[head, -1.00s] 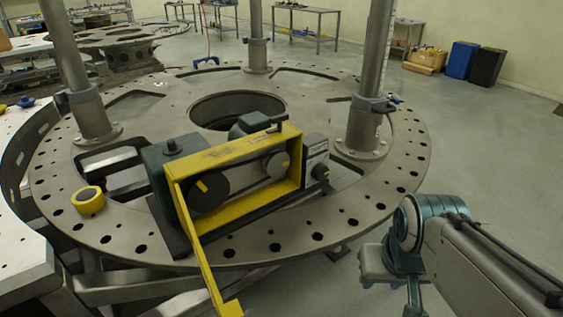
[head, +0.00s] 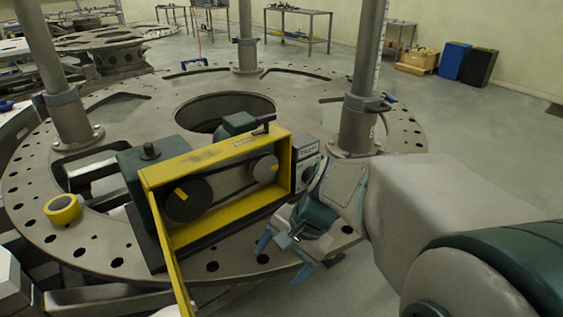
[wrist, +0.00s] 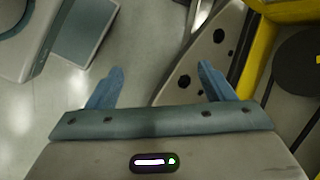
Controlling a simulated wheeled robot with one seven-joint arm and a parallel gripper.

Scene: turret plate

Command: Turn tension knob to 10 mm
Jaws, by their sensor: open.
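The belt drive unit has a yellow guard frame (head: 219,151) with a dark large pulley (head: 188,199) and a smaller grey pulley (head: 263,168) joined by a belt. A small labelled box (head: 305,152) is at the frame's right end. The black knob seen on that box earlier is now mostly or wholly hidden behind my wrist. My gripper (head: 283,258) is open and empty, its blue fingers in front of the unit's lower right, over the plate's front rim. In the wrist view, my gripper (wrist: 160,70) has nothing between its fingers; the yellow frame (wrist: 257,50) is at right.
The round turret plate (head: 95,237) carries the unit and upright posts (head: 362,80). A yellow tape roll (head: 63,209) lies at its left. The open yellow guard door (head: 168,262) sticks out toward me. Floor at right is free (head: 480,150).

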